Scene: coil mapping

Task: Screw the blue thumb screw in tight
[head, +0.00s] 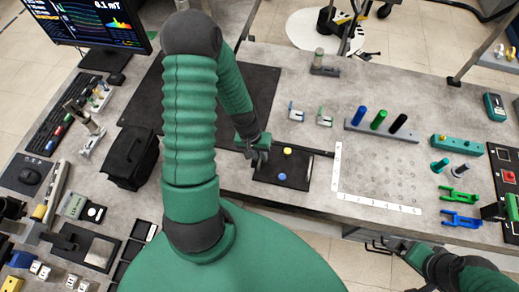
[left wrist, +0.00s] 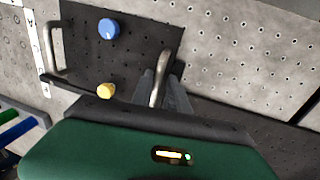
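The blue thumb screw (head: 282,176) stands on a dark plate (head: 300,178) in the head view. It shows as a round blue knob (left wrist: 108,29) in the left wrist view. A yellow knob (head: 287,151) stands on the same plate, also seen in the left wrist view (left wrist: 106,90). My left gripper (head: 258,157) is at the plate's left edge, beside both knobs. Its fingers (left wrist: 163,90) lie on either side of a metal handle (left wrist: 160,70); whether they press on it is unclear. My right gripper (head: 398,245) is at the lower right, away from the plate, its fingers unclear.
A second metal handle (left wrist: 52,48) is at the plate's other side. A white L-shaped ruler (head: 375,202) lies right of the plate. A holder with blue, green and black pegs (head: 380,133) stands behind. A black box (head: 131,158) is at left.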

